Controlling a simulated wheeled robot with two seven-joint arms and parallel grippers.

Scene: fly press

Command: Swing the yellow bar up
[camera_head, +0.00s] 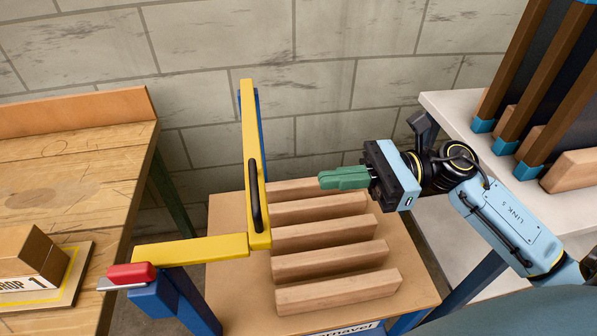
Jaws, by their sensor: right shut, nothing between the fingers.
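The yellow bar (254,170) stands upright in the middle of the view, with a black handle (255,196) on its side. A second yellow piece (191,249) lies level from its foot toward the left, over a blue post (172,300). A red grip (131,274) with a metal tip sits at that left end. My right gripper (326,180) comes in from the right. Its green fingers are closed together and empty, to the right of the upright bar and apart from it. My left gripper is not in view.
Several wooden slats (336,262) lie across the low table (415,302) under my right gripper. A wooden workbench (75,165) with a box (30,257) stands at left. A pale table (455,110) with brown, blue-footed posts is at right. A block wall (220,40) closes the back.

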